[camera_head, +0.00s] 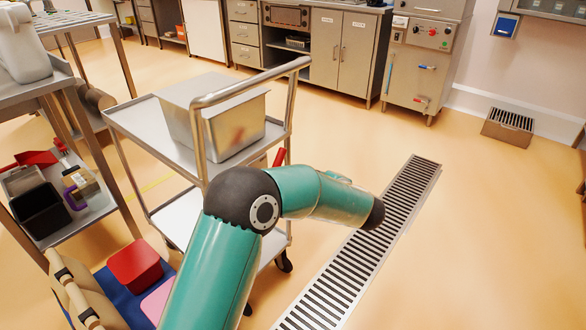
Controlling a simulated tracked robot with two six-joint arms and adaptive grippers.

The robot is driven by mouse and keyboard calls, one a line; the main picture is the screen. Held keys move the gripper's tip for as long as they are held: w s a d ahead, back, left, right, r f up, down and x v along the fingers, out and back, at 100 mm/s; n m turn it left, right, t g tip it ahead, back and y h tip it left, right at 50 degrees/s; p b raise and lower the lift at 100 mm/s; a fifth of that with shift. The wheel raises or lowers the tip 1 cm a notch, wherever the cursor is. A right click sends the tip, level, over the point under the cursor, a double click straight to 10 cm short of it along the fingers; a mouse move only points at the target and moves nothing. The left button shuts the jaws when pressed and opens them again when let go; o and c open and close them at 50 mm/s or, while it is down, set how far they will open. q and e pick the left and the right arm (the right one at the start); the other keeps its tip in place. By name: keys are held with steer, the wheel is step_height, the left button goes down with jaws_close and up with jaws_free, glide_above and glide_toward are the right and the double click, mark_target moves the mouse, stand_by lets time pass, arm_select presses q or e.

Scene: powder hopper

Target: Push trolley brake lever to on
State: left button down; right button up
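The steel trolley (125,120) stands left of centre, with a push handle (250,82) at its right end. A small red lever (280,157), which looks like the brake lever, shows at the trolley's right side just above my teal arm (325,198). Its lower part is hidden, and I cannot tell its on or off position. My arm rises from the bottom and bends right in front of the trolley, ending at a dark joint (375,215). Neither gripper can be seen. A dark castor (284,262) shows below the trolley.
A covered steel bin (235,132) sits on the trolley's top shelf. A steel rack with a black tub (40,208) stands at left.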

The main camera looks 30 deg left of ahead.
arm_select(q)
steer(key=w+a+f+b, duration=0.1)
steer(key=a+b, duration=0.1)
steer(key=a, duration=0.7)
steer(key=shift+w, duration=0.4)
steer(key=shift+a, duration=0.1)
